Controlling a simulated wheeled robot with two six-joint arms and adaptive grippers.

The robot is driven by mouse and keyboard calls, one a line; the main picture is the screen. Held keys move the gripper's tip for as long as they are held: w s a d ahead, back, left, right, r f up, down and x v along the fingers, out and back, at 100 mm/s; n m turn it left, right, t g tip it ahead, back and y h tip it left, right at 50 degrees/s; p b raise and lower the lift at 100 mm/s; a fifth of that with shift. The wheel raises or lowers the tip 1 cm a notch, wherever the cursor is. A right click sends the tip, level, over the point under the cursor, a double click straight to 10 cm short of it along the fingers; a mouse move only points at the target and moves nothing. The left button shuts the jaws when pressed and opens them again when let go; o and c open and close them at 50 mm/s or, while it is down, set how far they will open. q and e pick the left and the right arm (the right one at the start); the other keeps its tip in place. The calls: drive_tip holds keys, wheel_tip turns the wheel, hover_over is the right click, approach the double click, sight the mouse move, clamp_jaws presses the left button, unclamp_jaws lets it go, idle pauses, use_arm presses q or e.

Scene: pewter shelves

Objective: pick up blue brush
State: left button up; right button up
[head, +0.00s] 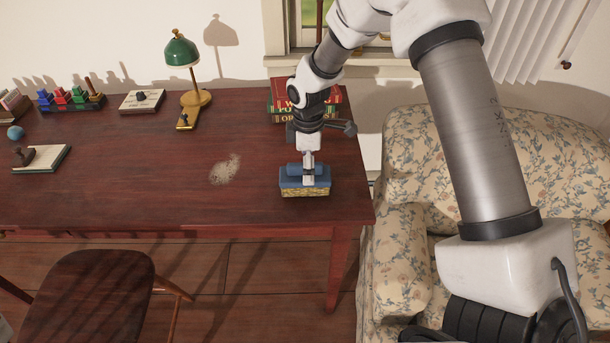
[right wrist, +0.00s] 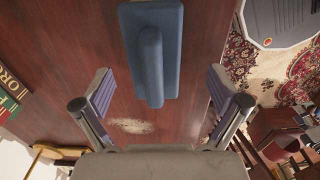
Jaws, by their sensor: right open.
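The blue brush (head: 317,183) has a blue top and handle with yellowish bristles below. It lies bristles down on the dark red wooden table (head: 130,195), near the table's right end. My right gripper (head: 308,168) points down over the brush in the head view. In the right wrist view the brush (right wrist: 151,60) shows its raised handle from above. The open fingers of my right gripper (right wrist: 160,100) stand on either side of the handle's line, with gaps to both, and hold nothing. My left gripper is in neither view.
A stack of books (head: 290,95) stands behind my right gripper. A green lamp (head: 181,52) and a white pad (head: 142,101) are further left. A pale dust patch (head: 225,169) lies left of the brush. A floral armchair (head: 400,270) is right of the table, a wooden chair (head: 90,290) in front.

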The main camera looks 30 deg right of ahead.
drive_tip(key=f, duration=0.2)
drive_tip(key=w+f, duration=0.1)
drive_tip(key=f, duration=0.1)
drive_tip(key=shift+w+f, duration=0.15)
drive_tip(key=shift+f, duration=0.15)
drive_tip(key=shift+s+r, duration=0.15)
drive_tip(key=shift+s, duration=0.05)
drive_tip(key=c, duration=1.3)
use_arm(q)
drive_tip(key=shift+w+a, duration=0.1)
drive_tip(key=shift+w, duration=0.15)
use_arm(e)
drive_tip(key=shift+o, duration=0.2)
drive_tip(key=shift+r, duration=0.1)
drive_tip(key=shift+w+r, duration=0.15)
drive_tip(key=shift+r, duration=0.35)
wheel_tip(320, 180, up, 2)
drive_tip(key=shift+r, duration=0.25)
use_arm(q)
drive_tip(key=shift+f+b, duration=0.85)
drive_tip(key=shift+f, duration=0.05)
use_arm(e)
drive_tip(key=w+a+r, duration=0.1)
drive_tip(key=a, duration=1.5)
drive_tip(key=shift+w+r, duration=0.15)
